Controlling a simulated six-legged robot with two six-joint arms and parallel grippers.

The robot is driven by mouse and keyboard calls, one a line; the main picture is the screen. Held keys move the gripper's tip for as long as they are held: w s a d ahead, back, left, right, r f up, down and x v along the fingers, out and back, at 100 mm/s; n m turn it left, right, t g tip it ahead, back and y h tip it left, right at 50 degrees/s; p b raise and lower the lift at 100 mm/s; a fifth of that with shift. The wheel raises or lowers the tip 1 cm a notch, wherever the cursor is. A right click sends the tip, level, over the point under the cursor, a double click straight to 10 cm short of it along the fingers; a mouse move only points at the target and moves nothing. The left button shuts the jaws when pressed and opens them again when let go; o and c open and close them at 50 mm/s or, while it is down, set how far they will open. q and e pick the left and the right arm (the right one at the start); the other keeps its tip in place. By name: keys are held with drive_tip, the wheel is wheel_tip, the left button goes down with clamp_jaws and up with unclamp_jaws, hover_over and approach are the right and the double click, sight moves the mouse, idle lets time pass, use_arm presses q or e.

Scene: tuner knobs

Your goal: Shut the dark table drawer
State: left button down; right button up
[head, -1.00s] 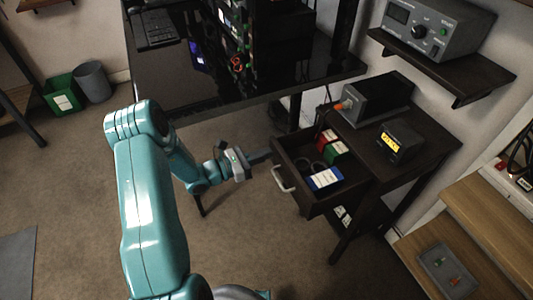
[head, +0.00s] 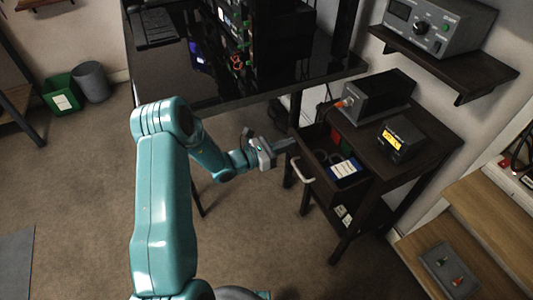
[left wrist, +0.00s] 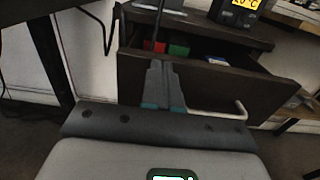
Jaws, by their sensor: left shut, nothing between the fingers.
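The dark table drawer (head: 322,190) stands partly open in the dark side table (head: 437,144). Its pale handle (head: 302,172) is on the front, and it also shows in the left wrist view (left wrist: 241,110). Red, green and blue-and-white boxes lie inside the drawer. My left gripper (head: 290,143) is shut and empty, with its tips at the upper left part of the drawer front, beside the handle. In the left wrist view the closed fingers (left wrist: 160,68) overlap the drawer front (left wrist: 200,85); they look to be touching it. My right gripper is not in view.
A grey box (head: 373,97) and a small meter with a yellow display (head: 403,138) stand on the side table. A glossy black desk (head: 290,82) is behind my left arm. A wooden step unit (head: 480,220) with a grey tray stands at right.

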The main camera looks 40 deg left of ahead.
use_arm(q)
drive_tip(key=b, duration=0.3)
hover_over(314, 135)
drive_tip(key=s+d, duration=0.3)
drive_tip(key=s, duration=0.1)
drive_tip(key=shift+s+a, duration=0.1)
drive_tip(key=shift+s, duration=0.05)
drive_tip(key=shift+s+a+f, duration=0.1)
